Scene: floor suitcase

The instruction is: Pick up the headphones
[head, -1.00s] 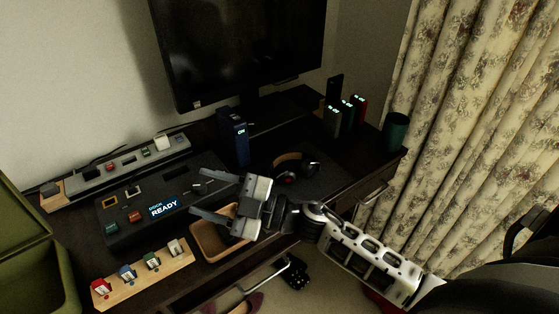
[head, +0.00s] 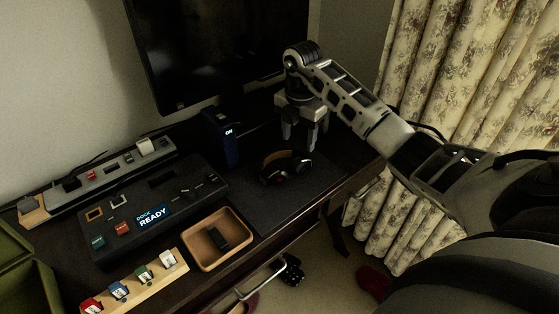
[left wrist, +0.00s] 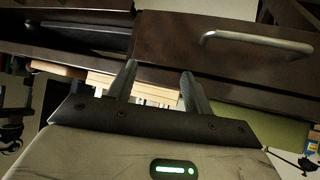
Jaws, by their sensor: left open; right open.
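The headphones (head: 302,168), dark with a brown band, lie on a dark mat (head: 262,205) on the desk in the head view. My right gripper (head: 300,142) is open, pointing down just behind the headphones, with its fingers apart from each other. Nothing shows between its fingers, and whether a finger touches the headphones I cannot tell. My left gripper (left wrist: 158,75) is open and empty in the left wrist view, near a drawer front with a metal handle (left wrist: 258,40). The headphones do not show clearly in that view.
A wooden tray (head: 190,236) with a dark item, a dock panel (head: 112,250) reading READY and a blue device (head: 222,140) stand to the left. The monitor (head: 215,50) is behind. A drawer (head: 250,275) is at the front. My right arm covers the desk's back right.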

